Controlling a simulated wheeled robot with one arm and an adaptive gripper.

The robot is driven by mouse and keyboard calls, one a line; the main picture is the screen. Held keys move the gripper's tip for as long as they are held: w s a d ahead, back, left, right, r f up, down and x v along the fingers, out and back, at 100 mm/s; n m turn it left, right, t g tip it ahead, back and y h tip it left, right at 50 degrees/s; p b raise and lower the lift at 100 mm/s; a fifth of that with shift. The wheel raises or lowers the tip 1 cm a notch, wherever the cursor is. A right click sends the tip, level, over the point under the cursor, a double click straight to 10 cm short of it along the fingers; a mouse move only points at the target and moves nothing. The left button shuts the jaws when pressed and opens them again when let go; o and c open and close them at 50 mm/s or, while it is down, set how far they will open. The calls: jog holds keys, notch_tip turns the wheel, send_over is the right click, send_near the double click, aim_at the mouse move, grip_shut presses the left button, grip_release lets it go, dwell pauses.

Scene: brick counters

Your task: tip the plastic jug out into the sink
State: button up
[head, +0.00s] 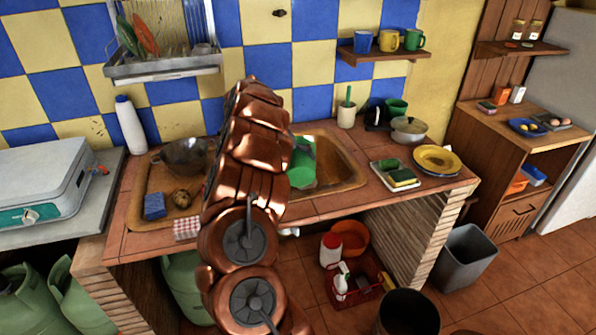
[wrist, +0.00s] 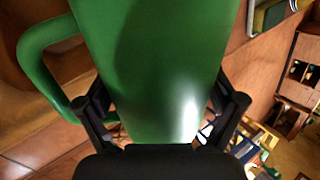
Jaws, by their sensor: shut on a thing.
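The green plastic jug (head: 301,168) is over the sink basin (head: 342,165) in the head view, partly hidden behind my copper-coloured arm. In the wrist view the jug (wrist: 155,65) fills the middle, with its looped handle on the left. My gripper (wrist: 163,118) is shut on the jug body, one dark finger on each side.
A colander (head: 183,155) and a blue sponge (head: 154,206) are left of my arm. A tray with sponges (head: 398,178), a yellow plate (head: 437,160) and a lidded pot (head: 409,130) stand right of the sink. A wall shelf with mugs (head: 385,57) hangs above.

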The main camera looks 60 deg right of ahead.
aim_at(297, 152)
jog(key=shift+f+b, duration=0.2)
jog(key=shift+b, duration=0.2)
jog(key=shift+r+t+h+b, duration=0.2)
jog(key=shift+t+h+b, duration=0.15)
jog(key=shift+b, duration=0.85)
jog(key=r+h+b, duration=0.1)
jog(key=b, duration=0.5)
jog(key=m+t+h+b, duration=0.1)
jog(key=b, duration=0.5)
jog(key=shift+r+h, duration=0.35)
jog(key=shift+r, duration=0.05)
notch_tip(297, 152, up, 2)
jog(key=h+b, duration=0.1)
jog(key=b, duration=0.5)
jog(key=m+t+h+b, duration=0.1)
jog(key=h+b, duration=0.1)
jog(key=b, duration=0.4)
jog(key=shift+t+b, duration=0.25)
jog(key=shift+b, duration=0.15)
notch_tip(297, 152, up, 3)
jog(key=m+h+b, duration=0.1)
jog(key=h+b, duration=0.1)
jog(key=b, duration=0.5)
jog(key=m+t+h+b, duration=0.1)
jog(key=h+b, duration=0.1)
jog(key=b, duration=0.5)
jog(key=shift+f, duration=0.2)
